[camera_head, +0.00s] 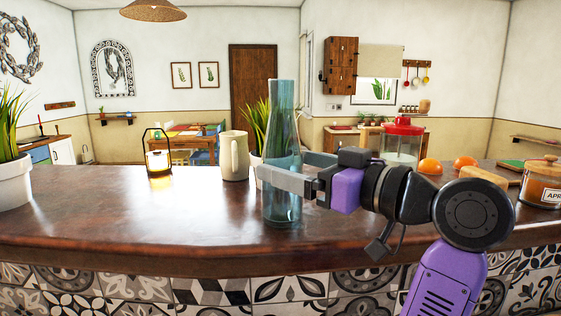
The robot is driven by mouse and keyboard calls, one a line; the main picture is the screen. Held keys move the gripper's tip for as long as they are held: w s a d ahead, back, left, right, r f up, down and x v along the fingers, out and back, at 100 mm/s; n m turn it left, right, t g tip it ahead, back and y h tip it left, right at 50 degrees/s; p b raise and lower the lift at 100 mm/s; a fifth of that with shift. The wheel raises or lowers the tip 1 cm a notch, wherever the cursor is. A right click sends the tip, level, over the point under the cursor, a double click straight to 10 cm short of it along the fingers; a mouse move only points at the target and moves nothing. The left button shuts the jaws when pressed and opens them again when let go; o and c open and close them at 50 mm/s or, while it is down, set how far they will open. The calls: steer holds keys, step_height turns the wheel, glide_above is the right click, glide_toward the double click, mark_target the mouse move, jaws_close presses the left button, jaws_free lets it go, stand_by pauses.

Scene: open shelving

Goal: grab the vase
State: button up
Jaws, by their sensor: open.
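The vase (283,113) is tall, teal and see-through, with a narrow neck and a wider lower body. It stands upright on the brown countertop, near its front edge. My gripper (278,178) is open and level with the vase's lower body. One finger (285,180) passes in front of the vase, seen across it from the right. The other finger is at least partly hidden, and I cannot tell whether the jaws touch the glass.
A beige mug (235,156) stands just left of the vase, with a potted plant (255,128) behind. A lantern (159,156) and white pot (13,182) are farther left. A red-lidded jar (403,143), oranges (430,167) and a labelled jar (541,184) stand right. The front-left countertop (110,215) is clear.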

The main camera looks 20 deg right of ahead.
mark_target(282, 160)
steer(key=shift+x, duration=1.6)
steer(key=shift+r, duration=0.15)
steer(key=c, duration=1.8)
jaws_close()
steer(key=shift+r, duration=0.1)
